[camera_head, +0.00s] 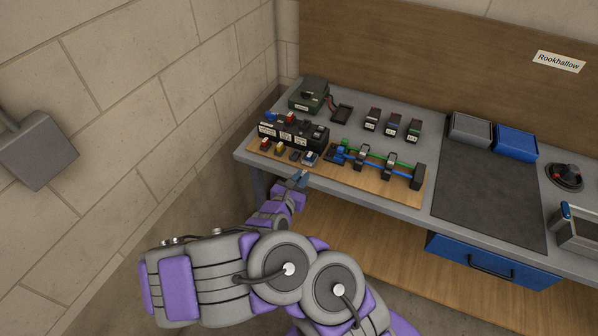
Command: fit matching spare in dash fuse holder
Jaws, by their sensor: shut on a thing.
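A black block with white labels (268,130), which looks like the fuse holder, stands at the back left of a wooden board (378,191) on the bench. In front of it is a row of small coloured pieces: a red one (265,143), a yellow one (280,148), a dark one (295,155) and a blue one (310,158). My gripper (301,177) is at the board's front edge, just below this row. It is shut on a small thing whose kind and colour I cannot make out. The label text is too small to read.
A rail assembly (391,164) with blue and green tubes fills the board's right part. A dark green box (309,95) and several small black modules (391,124) stand behind. Grey (470,130) and blue (516,142) bins stand right. The dark mat (487,200) is clear.

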